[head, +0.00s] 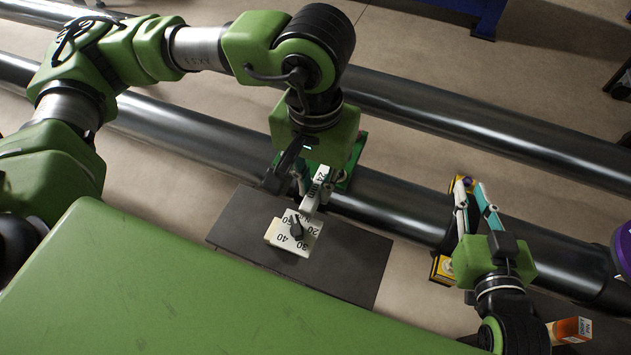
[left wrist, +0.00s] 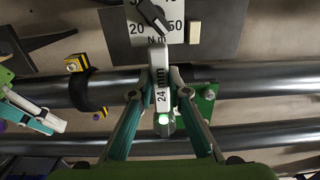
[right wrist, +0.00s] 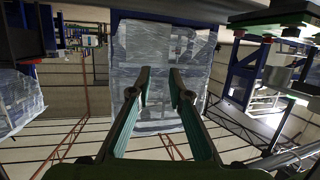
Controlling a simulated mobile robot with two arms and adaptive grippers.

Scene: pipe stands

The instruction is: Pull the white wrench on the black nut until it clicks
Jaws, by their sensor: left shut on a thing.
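The white wrench (head: 319,184) is marked 24 and reaches from the green flange (head: 350,168) on the pipe to the white dial plate. It also shows in the left wrist view (left wrist: 160,78). My left gripper (head: 312,192) is shut on the wrench, one finger on each side, as the left wrist view (left wrist: 158,94) shows. The black nut cannot be made out; the wrench and gripper cover that spot. My right gripper (head: 474,208) is open and empty, and its fingers stand apart in the right wrist view (right wrist: 158,88).
A white dial plate (head: 276,236) with a black pointer and numbers lies over a dark board (head: 345,262). Two long steel pipes (head: 450,120) cross the floor. A yellow and black clamp (head: 441,268) is beside my right gripper. An orange and white box (head: 572,330) is at lower right.

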